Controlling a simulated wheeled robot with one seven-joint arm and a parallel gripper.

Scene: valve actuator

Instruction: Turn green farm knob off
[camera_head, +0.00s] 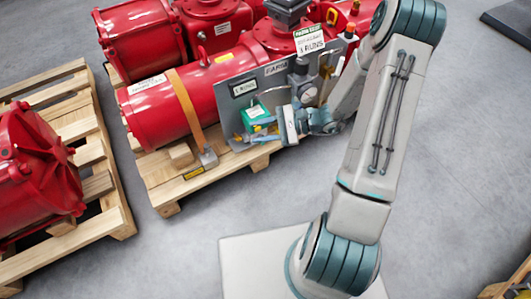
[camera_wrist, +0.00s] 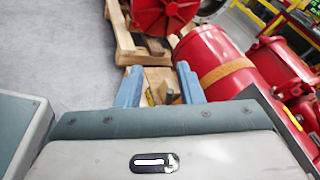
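A grey control panel (camera_head: 234,108) with labels and fittings is mounted along the front of a red valve actuator (camera_head: 150,112). A small green part with a white label (camera_head: 257,112) sits on the panel's left half. I cannot make out a knob shape or its turned position. My gripper (camera_head: 268,129) is in front of the panel, just below and right of the green part. In the wrist view my gripper (camera_wrist: 160,90) has its two blue fingers apart with nothing seen between them. I cannot tell whether a finger touches the green part.
The actuator rests on a wooden pallet (camera_head: 160,188) with an orange strap (camera_head: 186,105) around it. Another pallet (camera_head: 122,215) with a red actuator (camera_head: 38,170) stands at the left. A white and green sign (camera_head: 309,39) stands above the panel.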

